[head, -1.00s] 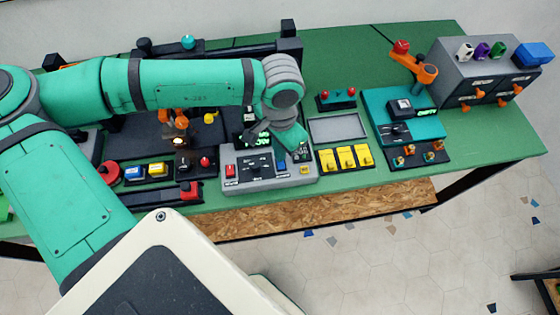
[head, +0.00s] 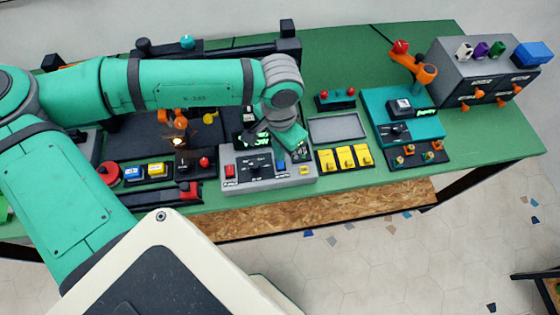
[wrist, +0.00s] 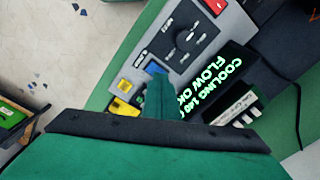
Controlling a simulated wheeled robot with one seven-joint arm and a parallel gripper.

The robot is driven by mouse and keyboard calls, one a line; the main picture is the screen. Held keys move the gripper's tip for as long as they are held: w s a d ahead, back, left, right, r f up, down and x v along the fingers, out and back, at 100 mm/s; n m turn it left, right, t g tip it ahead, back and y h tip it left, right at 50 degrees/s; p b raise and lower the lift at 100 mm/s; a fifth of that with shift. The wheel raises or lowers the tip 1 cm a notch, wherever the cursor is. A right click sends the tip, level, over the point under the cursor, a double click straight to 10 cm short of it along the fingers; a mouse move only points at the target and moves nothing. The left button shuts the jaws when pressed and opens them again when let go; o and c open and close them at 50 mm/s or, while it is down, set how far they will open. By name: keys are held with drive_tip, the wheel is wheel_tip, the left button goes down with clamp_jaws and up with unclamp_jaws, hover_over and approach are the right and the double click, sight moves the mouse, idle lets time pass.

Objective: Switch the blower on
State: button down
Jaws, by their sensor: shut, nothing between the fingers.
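A grey control panel (head: 240,181) lies at the front of the bench. It carries a red switch (head: 229,172), a black dial (head: 258,170), a blue button (head: 281,163) and a yellow button (head: 305,171). In the wrist view the blue button (wrist: 156,69) is right at the tip of my gripper (wrist: 158,82). I cannot tell whether they touch. My gripper is shut and empty. A black display (wrist: 222,88) beside the panel shows green text reading COOLING 140 and FLOW OK. I cannot read a label naming the blower.
Yellow switches (head: 345,158) and an empty grey tray (head: 337,128) stand right of the panel. A teal box (head: 410,128) is farther right, before a grey drawer unit (head: 460,80). A red mushroom button (head: 109,173) is at left. The bench front edge is close.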

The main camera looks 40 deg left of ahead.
drive_tip(key=shift+f, duration=0.75)
idle(0.6)
wheel_tip(320, 180, up, 7)
idle(1.0)
idle(0.5)
